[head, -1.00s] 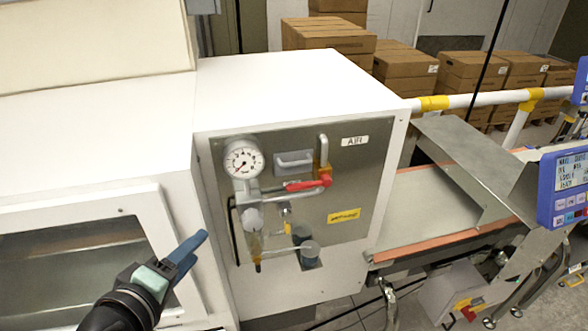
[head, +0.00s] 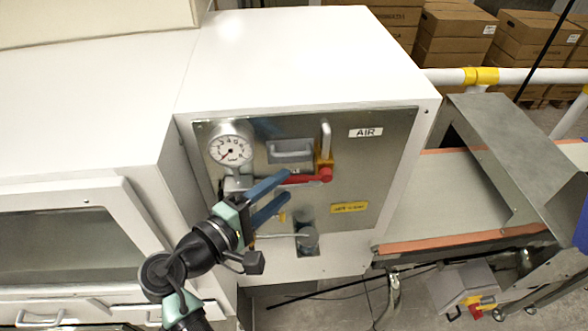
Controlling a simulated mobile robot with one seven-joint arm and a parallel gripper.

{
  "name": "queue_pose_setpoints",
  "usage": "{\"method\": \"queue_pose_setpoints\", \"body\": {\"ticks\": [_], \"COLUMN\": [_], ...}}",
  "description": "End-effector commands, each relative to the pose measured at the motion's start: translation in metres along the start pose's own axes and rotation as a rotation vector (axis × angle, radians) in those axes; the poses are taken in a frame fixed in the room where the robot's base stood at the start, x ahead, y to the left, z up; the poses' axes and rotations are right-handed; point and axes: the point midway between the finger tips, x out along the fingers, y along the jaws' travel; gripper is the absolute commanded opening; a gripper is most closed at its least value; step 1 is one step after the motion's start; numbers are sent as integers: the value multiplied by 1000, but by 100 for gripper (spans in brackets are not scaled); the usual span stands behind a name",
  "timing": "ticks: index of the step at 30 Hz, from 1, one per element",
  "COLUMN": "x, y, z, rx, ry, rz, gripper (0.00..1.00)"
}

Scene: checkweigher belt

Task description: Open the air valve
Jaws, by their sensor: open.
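The air valve's red handle (head: 308,179) lies roughly level across the grey panel (head: 375,154), below the AIR label (head: 366,132). Its red hub (head: 325,173) sits at the right end, under a brass-yellow fitting and an upright pipe. My gripper (head: 288,186) has blue fingers spread apart, empty, in front of the panel. The upper finger overlaps the left end of the handle in the picture; I cannot tell whether it touches. The gripper hides part of the regulator and piping. The pressure gauge (head: 231,150) is at the panel's upper left.
The white cabinet (head: 310,60) carries the panel. A grey recessed pull (head: 290,151) sits above the handle, and a yellow label (head: 349,208) is at lower right. The conveyor belt (head: 425,195) and a white rail (head: 440,76) stand to the right.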

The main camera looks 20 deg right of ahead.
Motion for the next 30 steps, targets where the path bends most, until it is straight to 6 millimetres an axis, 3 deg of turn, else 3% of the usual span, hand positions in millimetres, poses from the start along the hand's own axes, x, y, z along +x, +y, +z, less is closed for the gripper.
{"method": "queue_pose_setpoints", "body": {"ticks": [7, 19, 20, 28, 30], "x": [36, 45, 45, 44, 44], "y": [2, 0, 0, 0, 0], "z": [0, -1, -1, -1, -1], "rx": [-1, 1, 1, 1, 1], "ry": [-1, 2, 2, 3, 2], "rz": [0, 0, 0, 0, 0], "gripper": [50, 50, 49, 0, 0]}}
